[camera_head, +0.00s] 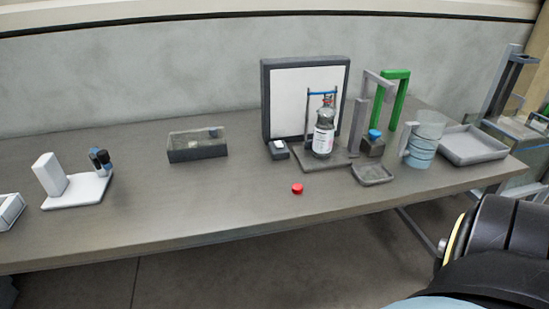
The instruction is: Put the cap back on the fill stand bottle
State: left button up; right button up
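A clear bottle with a white label (323,138) stands upright on the dark fill stand (312,160), in front of a white panel with a dark frame. Its neck sits below a blue bar of the stand. A small reddish spot shows at the neck, too small to make out. A red cap (297,188) lies on the bench in front of the stand, apart from the bottle. Neither of my grippers is in view.
The grey bench (235,205) is clear left of the cap. A small tray (373,174), a blue-topped block (373,144), a jug (422,145) and a larger tray (472,146) stand right. An open box (197,147) and white device (77,188) stand left.

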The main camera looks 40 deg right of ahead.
aim_at(324, 136)
jog(key=z, duration=0.75)
jog(key=i, duration=1)
jog(key=z, duration=0.95)
